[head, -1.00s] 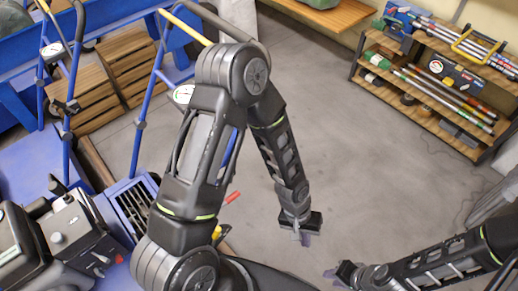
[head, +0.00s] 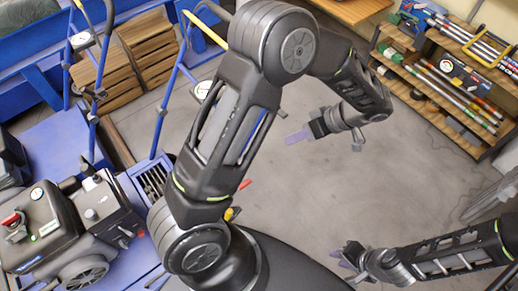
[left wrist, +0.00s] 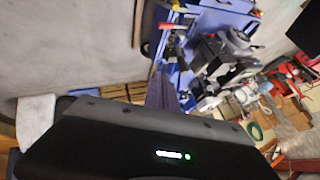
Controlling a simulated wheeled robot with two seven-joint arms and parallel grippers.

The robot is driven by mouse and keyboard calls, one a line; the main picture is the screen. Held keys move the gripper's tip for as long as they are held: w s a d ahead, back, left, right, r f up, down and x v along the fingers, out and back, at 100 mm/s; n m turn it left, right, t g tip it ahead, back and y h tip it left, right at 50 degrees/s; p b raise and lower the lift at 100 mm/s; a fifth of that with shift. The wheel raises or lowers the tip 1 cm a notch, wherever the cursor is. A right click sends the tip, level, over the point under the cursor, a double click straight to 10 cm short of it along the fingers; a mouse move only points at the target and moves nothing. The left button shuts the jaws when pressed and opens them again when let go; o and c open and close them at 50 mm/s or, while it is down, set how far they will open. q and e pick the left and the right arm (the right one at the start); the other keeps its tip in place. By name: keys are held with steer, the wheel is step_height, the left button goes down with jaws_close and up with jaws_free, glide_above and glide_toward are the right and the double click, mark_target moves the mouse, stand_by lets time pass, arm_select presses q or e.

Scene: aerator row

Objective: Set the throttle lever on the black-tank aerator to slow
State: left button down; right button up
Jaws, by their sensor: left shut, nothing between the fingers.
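A blue aerator with a black tank and engine (head: 45,225) stands at the lower left of the head view. A red part shows on top of the tank. A red lever-like piece (head: 245,184) shows just right of my left arm, partly hidden by it; I cannot tell its setting. A red lever (left wrist: 170,26) also shows at the top of the left wrist view, near blue machinery. My left gripper (head: 298,136) is shut and empty, over bare floor, apart from the machines. My right gripper (head: 345,258) is at the lower right, empty; its finger opening is unclear.
Blue handlebars with a round dial (head: 82,40) stand at the upper left, with wooden crates (head: 140,50) behind. A shelf of tools (head: 440,80) stands at the upper right. The grey floor (head: 290,205) between is clear.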

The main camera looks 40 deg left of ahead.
arm_select(q)
steer(key=shift+f, duration=0.1)
